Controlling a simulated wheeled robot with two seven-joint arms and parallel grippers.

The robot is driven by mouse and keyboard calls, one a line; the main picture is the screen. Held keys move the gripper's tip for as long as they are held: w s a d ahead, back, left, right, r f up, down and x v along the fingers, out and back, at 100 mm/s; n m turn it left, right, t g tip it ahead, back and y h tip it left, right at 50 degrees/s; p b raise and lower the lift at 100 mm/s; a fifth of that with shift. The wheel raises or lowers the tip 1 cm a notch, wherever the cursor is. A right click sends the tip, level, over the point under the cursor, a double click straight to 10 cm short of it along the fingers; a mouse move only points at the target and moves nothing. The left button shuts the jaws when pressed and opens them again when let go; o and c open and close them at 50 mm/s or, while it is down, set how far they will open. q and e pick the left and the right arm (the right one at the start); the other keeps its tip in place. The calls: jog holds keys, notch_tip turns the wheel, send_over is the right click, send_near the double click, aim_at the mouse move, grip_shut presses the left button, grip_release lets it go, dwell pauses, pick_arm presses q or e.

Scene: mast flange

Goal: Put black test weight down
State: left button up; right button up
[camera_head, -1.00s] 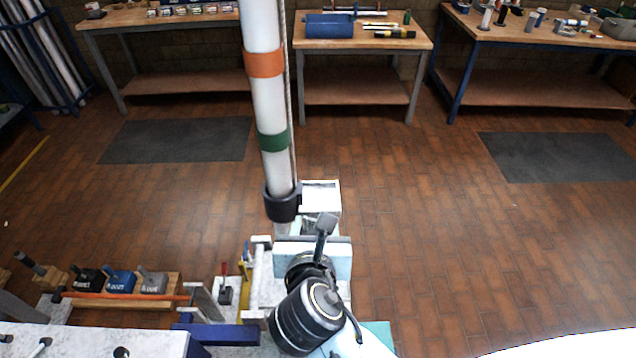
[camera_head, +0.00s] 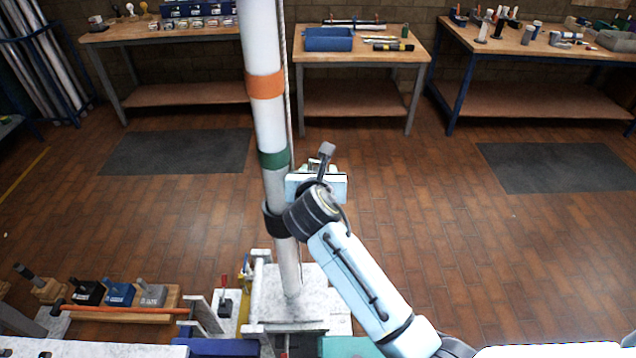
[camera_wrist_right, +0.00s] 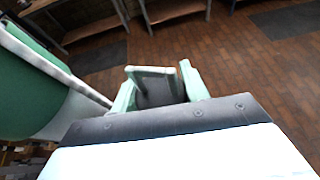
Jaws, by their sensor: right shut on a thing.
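A black weight (camera_head: 88,292) with an upright handle sits at the left end of a wooden tray, beside a blue and a grey weight. My right gripper (camera_head: 316,187) is high beside the white mast, just right of its dark collar, far from the tray. In the right wrist view its pale green fingers (camera_wrist_right: 160,85) are shut on a dark thing (camera_wrist_right: 158,93). That thing is mostly hidden, and I cannot tell what it is. My left gripper is not in view.
The mast (camera_head: 270,130) stands on a pale base plate (camera_head: 310,312). The wooden tray (camera_head: 120,312) has an orange bar along it. Workbenches (camera_head: 360,50) line the back wall. The brown floor right of the mast is clear.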

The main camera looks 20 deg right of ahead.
jog(key=shift+f, duration=1.65)
jog(key=shift+f, duration=0.1)
jog(key=o, duration=1.4)
jog(key=shift+f, duration=0.1)
jog(key=shift+c, duration=0.2)
jog(key=v, duration=1.2)
